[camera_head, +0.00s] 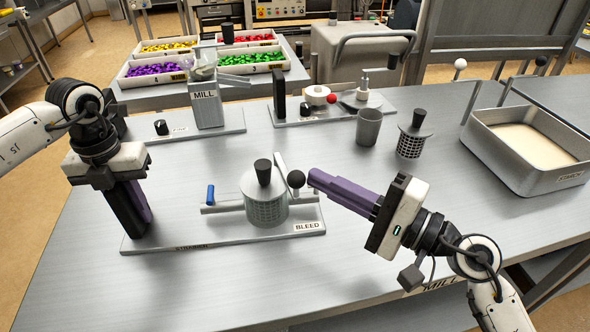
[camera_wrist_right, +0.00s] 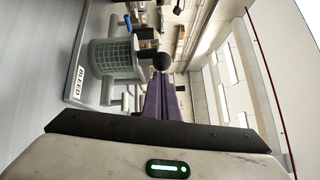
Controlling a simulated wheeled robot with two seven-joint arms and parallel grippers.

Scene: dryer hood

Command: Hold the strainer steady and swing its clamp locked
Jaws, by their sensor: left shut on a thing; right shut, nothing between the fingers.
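The strainer is a grey perforated basket (camera_head: 266,200) with a black top knob. It stands on a flat grey base plate (camera_head: 180,236) marked STRAINER and BLEED. A pale clamp arm (camera_head: 280,172) and a black ball knob (camera_head: 297,179) are at its right side. My left gripper (camera_head: 137,222) points down at the plate's left end, shut on what looks like a black upright handle, mostly hidden by the fingers. My right gripper (camera_head: 316,178) is shut and empty, its purple fingertips close to the ball knob. In the right wrist view the ball knob (camera_wrist_right: 161,62) is at the fingertips; contact is unclear.
A blue-tipped part (camera_head: 210,194) stands at the plate's left. Behind are the mill (camera_head: 206,104), another fixture board (camera_head: 300,119), a grey cup (camera_head: 368,127) and a small perforated basket (camera_head: 411,143). A starch tray (camera_head: 480,140) is at right. The front table is clear.

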